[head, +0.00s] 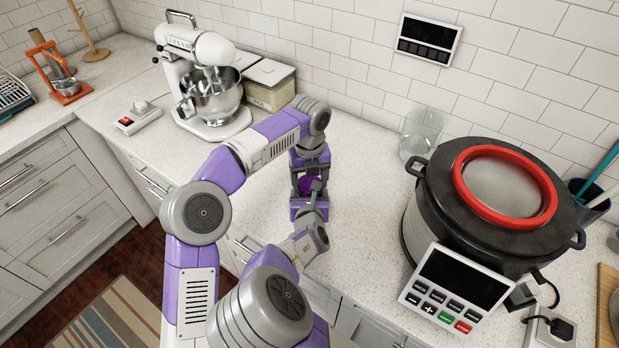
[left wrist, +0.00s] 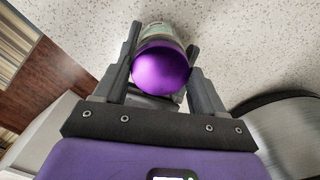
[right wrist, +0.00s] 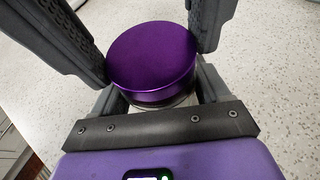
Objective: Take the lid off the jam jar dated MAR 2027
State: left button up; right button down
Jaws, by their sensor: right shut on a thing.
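The jam jar (left wrist: 160,33) has a shiny purple lid (head: 306,186). Its date label does not show. My left gripper (head: 309,174) has its fingers on either side of the lid; the left wrist view (left wrist: 163,60) shows them open around it, close to its rim. My right gripper (head: 313,203) faces the left one and is shut on the jar body below the lid. The grippers hide most of the jar in the head view.
A large dark cooker (head: 425,220) with a red-ringed lid and a control panel (head: 455,290) stands on the right. An empty glass jar (head: 420,135) is behind it. A stand mixer (head: 205,80) and a storage box (head: 270,87) are at the back left. Some counter between is clear.

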pick_arm(q)
jog(key=shift+c, duration=1.4)
jog(key=n, duration=0.6)
jog(key=shift+d+n, duration=0.1)
jog(key=shift+n, duration=0.3)
pick_arm(e)
jog(key=shift+a, duration=0.1)
pick_arm(q)
jog(key=o, duration=1)
jog(key=shift+o, duration=0.8)
jog(key=shift+s, duration=0.1)
pick_arm(e)
jog(key=shift+d, duration=0.2)
pick_arm(q)
jog(key=shift+r, duration=0.1)
